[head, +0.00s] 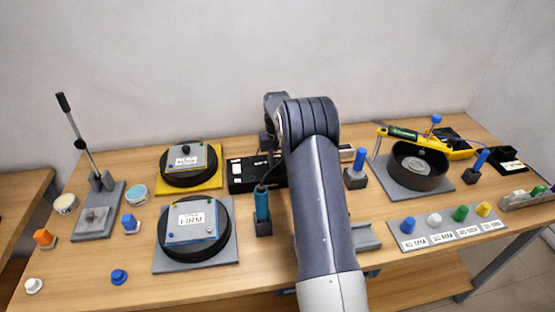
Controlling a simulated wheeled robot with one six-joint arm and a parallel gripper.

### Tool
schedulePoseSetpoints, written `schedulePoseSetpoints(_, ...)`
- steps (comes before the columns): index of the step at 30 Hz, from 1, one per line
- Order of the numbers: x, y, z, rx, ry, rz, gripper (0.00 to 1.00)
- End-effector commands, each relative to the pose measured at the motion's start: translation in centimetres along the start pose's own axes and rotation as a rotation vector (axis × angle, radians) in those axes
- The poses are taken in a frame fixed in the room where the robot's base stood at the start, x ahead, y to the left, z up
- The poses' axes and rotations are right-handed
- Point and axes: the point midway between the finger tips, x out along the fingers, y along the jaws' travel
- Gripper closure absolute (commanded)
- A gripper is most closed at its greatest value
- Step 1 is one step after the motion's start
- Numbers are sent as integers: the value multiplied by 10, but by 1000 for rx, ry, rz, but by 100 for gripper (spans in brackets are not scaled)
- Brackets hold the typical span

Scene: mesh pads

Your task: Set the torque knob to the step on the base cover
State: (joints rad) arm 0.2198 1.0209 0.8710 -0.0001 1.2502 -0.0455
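A grey square cover plate (190,222) with a white printed label lies on a large black round base (228,225) at front left; the print is too small to read surely. A second, smaller plate (186,157) lies on a black round base (213,160) behind it. A teal driver (262,203) with a cable stands in a dark block (264,229) left of my arm. I cannot tell which part is the torque knob. My arm reaches over the middle of the table and hides its own end, so my gripper is not visible.
A grey panel (420,247) with coloured knob-like pieces and labels lies at front right. A black round pot (419,184) with a yellow-framed tool (435,143) stands behind it. A lever press (98,210) stands at left. Bare table (200,290) shows at front left.

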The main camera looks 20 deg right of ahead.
Motion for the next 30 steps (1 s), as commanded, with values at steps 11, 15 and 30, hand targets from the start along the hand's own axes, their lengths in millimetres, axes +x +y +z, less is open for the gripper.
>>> schedulePoseSetpoints(11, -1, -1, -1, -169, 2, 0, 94)
schedulePoseSetpoints(15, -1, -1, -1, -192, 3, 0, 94)
schedulePoseSetpoints(30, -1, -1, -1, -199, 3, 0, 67)
